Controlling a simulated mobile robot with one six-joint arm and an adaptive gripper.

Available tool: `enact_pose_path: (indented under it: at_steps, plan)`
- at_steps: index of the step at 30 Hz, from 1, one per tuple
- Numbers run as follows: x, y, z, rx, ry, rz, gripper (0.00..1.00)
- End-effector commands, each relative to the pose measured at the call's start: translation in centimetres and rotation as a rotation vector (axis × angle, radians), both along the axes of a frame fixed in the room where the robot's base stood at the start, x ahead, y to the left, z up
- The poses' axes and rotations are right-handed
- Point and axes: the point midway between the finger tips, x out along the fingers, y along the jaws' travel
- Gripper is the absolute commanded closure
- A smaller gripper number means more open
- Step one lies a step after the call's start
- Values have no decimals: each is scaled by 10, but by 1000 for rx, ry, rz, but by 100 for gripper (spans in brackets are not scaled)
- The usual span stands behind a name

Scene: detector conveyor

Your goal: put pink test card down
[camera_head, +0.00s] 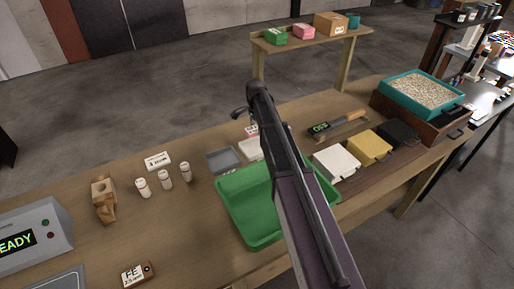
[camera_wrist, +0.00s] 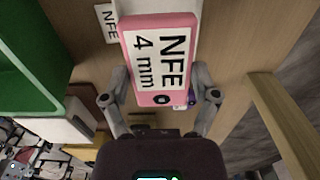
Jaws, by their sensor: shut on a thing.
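The pink test card (camera_wrist: 160,60) fills the middle of the wrist view, with a white label reading "NFE 4 mm" and a small dark round spot near its lower end. My gripper (camera_wrist: 161,95) is shut on it, one finger at each side. The wooden surface shows behind the card; I cannot tell whether the card touches it. In the head view my own arm hides the gripper. A small red-and-white piece (camera_head: 251,130) shows just left of the arm there; I cannot tell whether it is the held card.
Another white "NFE" label (camera_wrist: 105,22) lies left of the held card. A green tray (camera_head: 240,222) stands beside my arm, with a grey tray (camera_head: 222,160) behind it. White (camera_head: 336,164), yellow (camera_head: 370,147) and black (camera_head: 398,133) boxes stand to the right. A raised shelf (camera_head: 310,38) borders the back.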

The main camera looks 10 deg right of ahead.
Motion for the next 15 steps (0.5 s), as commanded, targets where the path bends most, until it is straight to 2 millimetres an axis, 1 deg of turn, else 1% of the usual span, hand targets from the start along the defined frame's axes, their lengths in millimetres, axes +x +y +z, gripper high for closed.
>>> enact_pose_path:
  at_steps: [1, 15]
  plan:
    - [0, 0, -5, 0, 0, 0, 80]
    - [0, 0, -50, 0, 0, 1, 80]
